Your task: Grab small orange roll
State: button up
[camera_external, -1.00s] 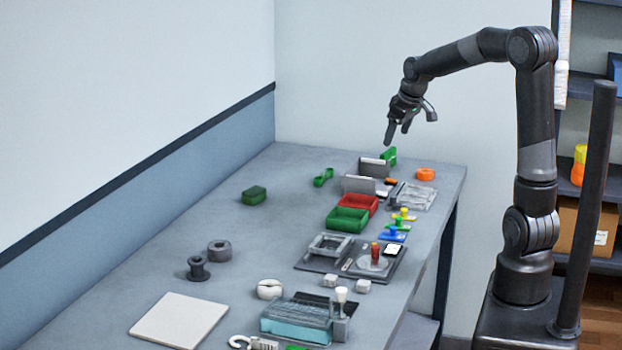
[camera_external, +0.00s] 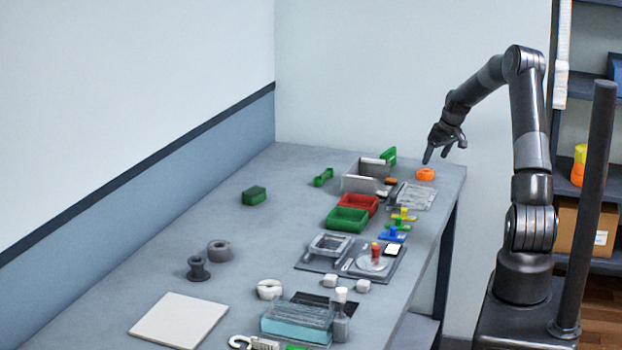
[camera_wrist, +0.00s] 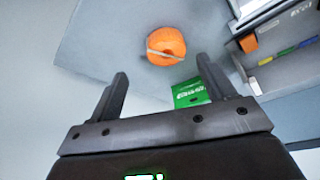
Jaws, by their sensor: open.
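The small orange roll (camera_external: 426,174) lies on the far right part of the table, near its right edge. In the wrist view the orange roll (camera_wrist: 166,46) shows ahead of the fingertips, roughly between them, with a pale strip across it. My gripper (camera_external: 437,160) is just above the roll in the external view. It also shows in the wrist view (camera_wrist: 162,82) with its two dark fingers spread apart and nothing between them. It does not appear to touch the roll.
A green item (camera_wrist: 190,93) shows by the right finger in the wrist view. A grey bin (camera_external: 360,184), red bin (camera_external: 358,204) and green bin (camera_external: 346,220) stand left of and nearer than the roll. The table's right edge (camera_external: 452,205) is close.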

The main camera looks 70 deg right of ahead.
aim_at(426, 171)
jog(key=x, duration=0.6)
jog(key=shift+w+a+f, duration=0.1)
jog(key=shift+w+a, duration=0.05)
jog(key=shift+w, duration=0.35)
jog(key=c, duration=1.1)
